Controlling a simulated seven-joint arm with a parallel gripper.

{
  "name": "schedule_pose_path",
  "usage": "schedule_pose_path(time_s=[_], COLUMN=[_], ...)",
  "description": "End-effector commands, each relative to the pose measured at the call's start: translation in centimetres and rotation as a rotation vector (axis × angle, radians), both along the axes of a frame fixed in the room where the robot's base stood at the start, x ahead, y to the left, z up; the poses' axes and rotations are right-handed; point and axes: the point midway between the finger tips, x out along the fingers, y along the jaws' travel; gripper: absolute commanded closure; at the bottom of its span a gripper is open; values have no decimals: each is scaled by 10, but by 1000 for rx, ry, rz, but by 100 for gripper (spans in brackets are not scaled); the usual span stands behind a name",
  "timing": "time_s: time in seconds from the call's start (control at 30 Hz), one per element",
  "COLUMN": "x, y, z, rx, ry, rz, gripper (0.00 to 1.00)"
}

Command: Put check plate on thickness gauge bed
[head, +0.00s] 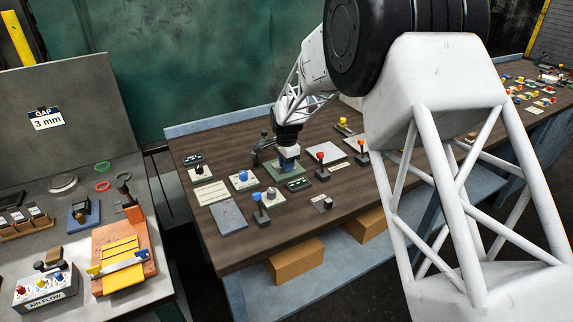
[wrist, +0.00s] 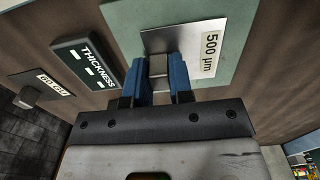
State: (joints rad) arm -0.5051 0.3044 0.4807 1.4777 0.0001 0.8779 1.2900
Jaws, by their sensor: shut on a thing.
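The check plate (wrist: 188,38) is a thin silver sheet with a white "500 µm" label, seen in the wrist view. My gripper (wrist: 158,66) has blue fingers shut on a small grey block at the plate's near edge. The pale green thickness gauge bed (wrist: 122,18) lies under and around the plate in that view. Whether the plate touches the bed or hovers just over it, I cannot tell. In the head view my gripper (head: 289,153) points down over the bed (head: 276,171), beside the dark gauge stand (head: 263,148). The plate is hardly visible there.
A dark "THICKNESS" sign (wrist: 85,62) lies beside the bed. A button panel (head: 243,179), red-knobbed lever (head: 321,165) and blue-knobbed lever (head: 259,207) stand close around. A grey flat plate (head: 228,217) lies at the front left of the brown table (head: 290,222).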

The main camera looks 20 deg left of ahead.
Motion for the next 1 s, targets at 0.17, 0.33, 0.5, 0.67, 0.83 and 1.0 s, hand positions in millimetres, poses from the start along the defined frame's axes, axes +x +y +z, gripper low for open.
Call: schedule_pose_path(time_s=[0.17, 0.33, 0.5, 0.67, 0.83, 1.0], x=[0, 0, 0, 0, 0, 0], y=[0, 0, 0, 0, 0, 0], z=[-2, -2, -2, 2, 14, 35], rx=[0, -1, -1, 0, 0, 0], ry=[0, 1, 1, 0, 0, 0], rz=[0, 0, 0, 0, 0, 0], gripper=[66, 54, 54, 54, 54, 54])
